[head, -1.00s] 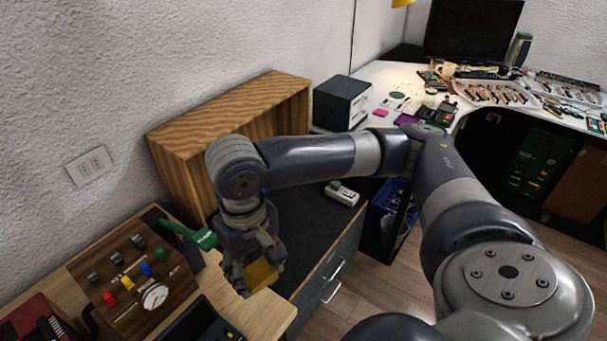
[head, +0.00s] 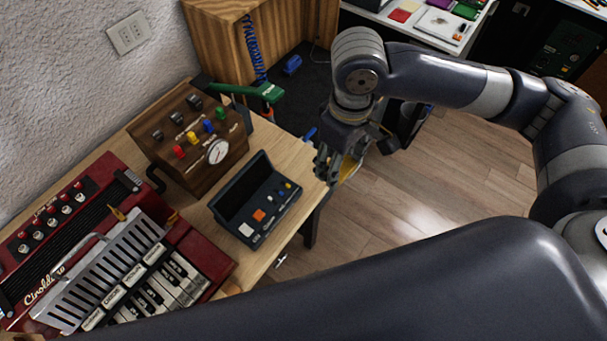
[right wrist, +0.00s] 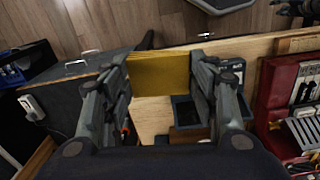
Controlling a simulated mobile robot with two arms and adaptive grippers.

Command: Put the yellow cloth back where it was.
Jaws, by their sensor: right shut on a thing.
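My right gripper (head: 338,172) is shut on the yellow cloth and hangs by the right edge of the wooden bench. My left gripper is not in view.
The bench (head: 292,160) carries a dark blue device (head: 258,198), a wooden gauge box (head: 190,140), a green clamp (head: 245,91) and a red accordion (head: 90,245). A wooden open-fronted box (head: 215,40) stands behind. Wood floor (head: 400,200) lies clear to the right.

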